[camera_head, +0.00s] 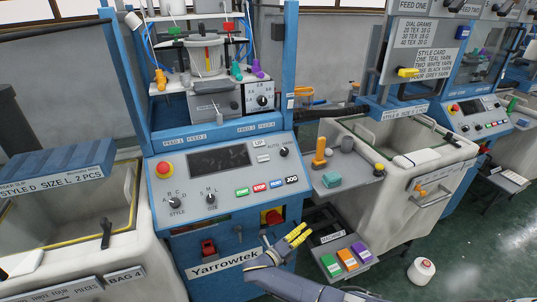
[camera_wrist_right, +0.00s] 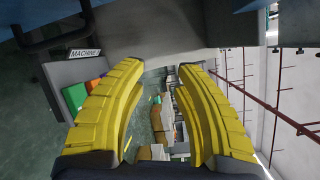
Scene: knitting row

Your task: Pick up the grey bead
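A small grey rounded piece (camera_head: 347,144) stands on the grey side shelf (camera_head: 352,186) right of the blue machine in the head view. It may be the grey bead, but it is too small to be sure. My right gripper (camera_head: 296,236) has yellow fingers and is in front of the machine, below and left of that shelf, apart from it. In the right wrist view the fingers (camera_wrist_right: 160,72) are spread with nothing between them. No bead can be made out in the wrist view. My left gripper is not in view.
An orange piece (camera_head: 320,152) and a teal block (camera_head: 332,180) share the shelf. A low tray (camera_head: 325,254) holds green, orange and purple blocks. The machine's control panel (camera_head: 226,180) is behind my right gripper. A white cone (camera_head: 421,270) is on the floor.

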